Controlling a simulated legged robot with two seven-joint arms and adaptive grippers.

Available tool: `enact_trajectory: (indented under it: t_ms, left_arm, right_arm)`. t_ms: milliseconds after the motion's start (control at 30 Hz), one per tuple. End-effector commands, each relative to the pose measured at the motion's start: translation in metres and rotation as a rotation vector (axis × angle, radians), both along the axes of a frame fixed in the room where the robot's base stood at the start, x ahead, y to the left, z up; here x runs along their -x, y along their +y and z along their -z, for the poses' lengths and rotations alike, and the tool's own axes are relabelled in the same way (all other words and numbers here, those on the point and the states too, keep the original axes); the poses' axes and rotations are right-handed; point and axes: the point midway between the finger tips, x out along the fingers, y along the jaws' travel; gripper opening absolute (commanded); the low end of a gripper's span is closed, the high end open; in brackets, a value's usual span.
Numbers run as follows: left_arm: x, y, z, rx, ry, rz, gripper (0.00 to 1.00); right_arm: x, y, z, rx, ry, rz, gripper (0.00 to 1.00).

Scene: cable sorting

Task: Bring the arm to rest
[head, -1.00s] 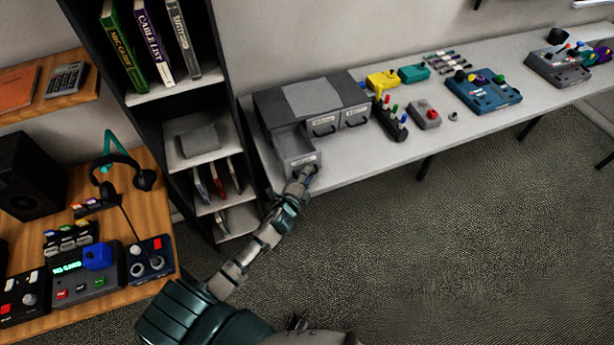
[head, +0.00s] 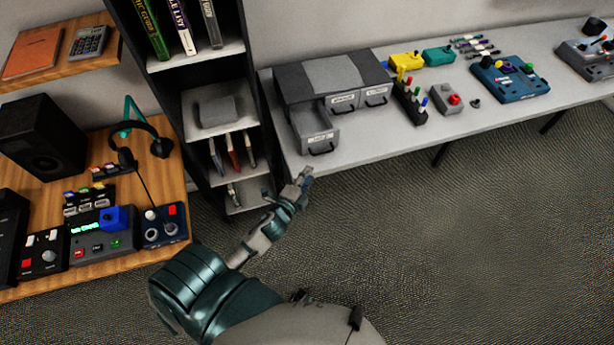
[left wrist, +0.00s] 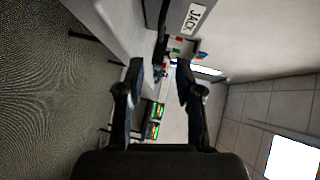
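My left arm reaches up from the bottom of the head view. Its gripper (head: 304,178) is in front of the table's front edge, just below and left of the pulled-out drawer (head: 318,136), apart from its handle. In the left wrist view the two dark fingers (left wrist: 160,78) stand apart with no object held between them. A label reading "JACK" (left wrist: 197,18) shows at the top of that view. My right gripper does not show.
The grey drawer cabinet (head: 335,78) stands on the long table (head: 395,143), with coloured boxes and control panels to its right. A dark bookshelf (head: 188,172) and a wooden desk (head: 178,190) with audio gear stand left. The carpet (head: 450,240) is clear.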

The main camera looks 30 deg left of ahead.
Motion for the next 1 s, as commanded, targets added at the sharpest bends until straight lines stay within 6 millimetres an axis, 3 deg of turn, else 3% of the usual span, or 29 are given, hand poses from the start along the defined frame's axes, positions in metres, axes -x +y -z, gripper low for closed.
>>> enact_trajectory:
  t_ms: [467, 567, 800, 1000]
  left_arm:
    - [0.006, 0.001, 0.005, 0.058, 0.034, -0.035, 0.35]
    - [0.026, 0.001, 0.022, 0.223, 0.138, -0.139, 0.35]
    - [0.111, -0.022, 0.073, 0.685, 0.499, -0.457, 0.35]
    - [0.173, -0.051, 0.09, 0.896, 0.733, -0.636, 0.35]
  right_arm:
    - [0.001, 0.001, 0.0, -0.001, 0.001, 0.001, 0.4]
    - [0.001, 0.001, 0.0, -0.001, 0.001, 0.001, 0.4]
    - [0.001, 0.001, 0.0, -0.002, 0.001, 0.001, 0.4]
    - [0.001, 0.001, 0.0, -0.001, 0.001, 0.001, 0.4]
